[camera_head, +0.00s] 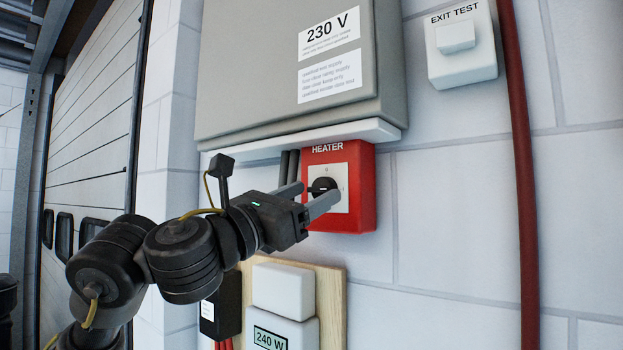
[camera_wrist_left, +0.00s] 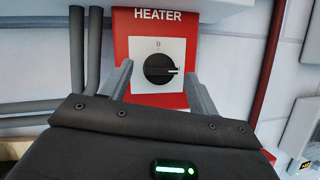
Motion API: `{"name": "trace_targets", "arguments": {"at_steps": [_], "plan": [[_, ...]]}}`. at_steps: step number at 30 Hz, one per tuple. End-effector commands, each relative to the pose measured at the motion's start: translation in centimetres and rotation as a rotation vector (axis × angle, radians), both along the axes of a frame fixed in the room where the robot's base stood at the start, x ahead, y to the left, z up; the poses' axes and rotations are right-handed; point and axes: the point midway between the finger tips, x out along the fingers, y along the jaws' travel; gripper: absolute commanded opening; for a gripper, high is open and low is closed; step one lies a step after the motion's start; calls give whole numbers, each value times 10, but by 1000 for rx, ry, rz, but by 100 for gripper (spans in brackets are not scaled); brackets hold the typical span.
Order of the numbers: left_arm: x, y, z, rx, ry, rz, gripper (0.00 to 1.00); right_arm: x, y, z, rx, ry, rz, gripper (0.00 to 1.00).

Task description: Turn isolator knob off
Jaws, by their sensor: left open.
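The isolator is a red box marked HEATER (camera_head: 365,190) on the wall, with a white plate and a black rotary knob (camera_head: 323,186). In the left wrist view the knob (camera_wrist_left: 158,68) shows a white pointer mark facing right, and a "0" stands at the top of the plate. My left gripper (camera_head: 314,196) is open in front of the box, with its fingers to either side of the knob. In the left wrist view the fingers (camera_wrist_left: 160,85) stand apart, left and right of the knob. I cannot tell whether they touch it. My right gripper is out of view.
A grey cabinet marked 230 V (camera_head: 250,70) hangs directly above the isolator. A wooden board (camera_head: 333,300) with a white unit reading 240 W (camera_head: 283,330) is below. A red pipe (camera_head: 524,180) and an EXIT TEST switch (camera_head: 460,45) are to the right. Grey conduits (camera_wrist_left: 86,50) run left of the box.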

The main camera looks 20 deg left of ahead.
Motion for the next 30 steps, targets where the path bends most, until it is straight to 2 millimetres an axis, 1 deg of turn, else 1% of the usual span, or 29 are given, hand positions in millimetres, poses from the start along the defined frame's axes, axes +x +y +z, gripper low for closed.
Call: {"name": "trace_targets", "arguments": {"at_steps": [1,4,13,21,23,30], "plan": [[4,-2,3,-1,3,1,60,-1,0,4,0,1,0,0],[8,-5,4,-1,1,1,60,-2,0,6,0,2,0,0],[10,-5,3,0,1,2,60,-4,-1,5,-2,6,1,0],[10,-5,4,-1,0,2,25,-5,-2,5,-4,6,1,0],[9,-5,4,-1,0,2,18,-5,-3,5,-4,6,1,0],[9,-5,3,-23,8,1,18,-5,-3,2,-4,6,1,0]]}}
